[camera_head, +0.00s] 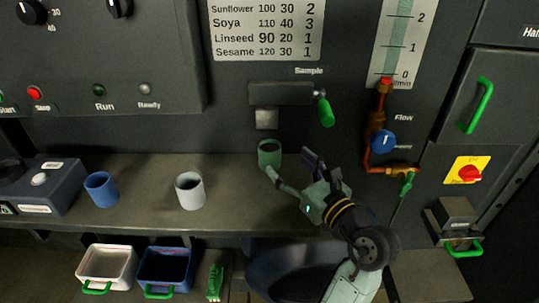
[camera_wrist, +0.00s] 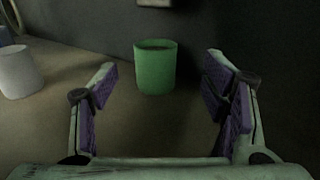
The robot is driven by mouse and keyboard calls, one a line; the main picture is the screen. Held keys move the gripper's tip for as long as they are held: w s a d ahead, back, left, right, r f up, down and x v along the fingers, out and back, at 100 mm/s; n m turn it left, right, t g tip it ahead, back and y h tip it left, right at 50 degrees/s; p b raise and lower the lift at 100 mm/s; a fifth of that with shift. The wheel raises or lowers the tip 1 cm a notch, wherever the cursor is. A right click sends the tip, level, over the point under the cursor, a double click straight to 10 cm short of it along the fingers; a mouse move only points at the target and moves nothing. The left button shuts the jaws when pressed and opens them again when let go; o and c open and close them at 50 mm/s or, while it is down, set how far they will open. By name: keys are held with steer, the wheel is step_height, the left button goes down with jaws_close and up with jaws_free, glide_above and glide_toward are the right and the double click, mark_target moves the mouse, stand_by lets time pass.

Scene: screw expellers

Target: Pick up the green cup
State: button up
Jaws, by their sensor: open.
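The green cup (camera_head: 269,154) stands upright on the shelf below the sample spout, close to the machine's front panel. In the wrist view the green cup (camera_wrist: 155,68) is upright, ahead of my gripper and roughly centred between its fingers. My gripper (camera_head: 291,163) is at the right front of the cup in the head view. In the wrist view my gripper (camera_wrist: 160,85) is open, with purple pads on both fingers and nothing between them at the near end. The cup appears to be beyond the fingertips; contact cannot be told.
A white cup (camera_head: 190,190) and a blue cup (camera_head: 101,189) stand on the shelf to the left. The sample spout (camera_head: 267,118) with a green handle (camera_head: 325,111) hangs above the green cup. Copper piping (camera_head: 368,150) with a blue knob (camera_head: 383,141) is to the right. Bins (camera_head: 165,250) sit below.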

mark_target(276, 153)
steer(key=x, duration=0.2)
steer(key=p+x, duration=0.1)
steer(key=x, duration=0.4)
steer(key=shift+w+a+r+p, duration=0.15)
steer(key=shift+a+r+p, duration=0.15)
steer(key=shift+a+p, duration=0.1)
steer(key=shift+c, duration=0.3)
steer(key=c, duration=1.2)
steer(key=shift+r, duration=0.1)
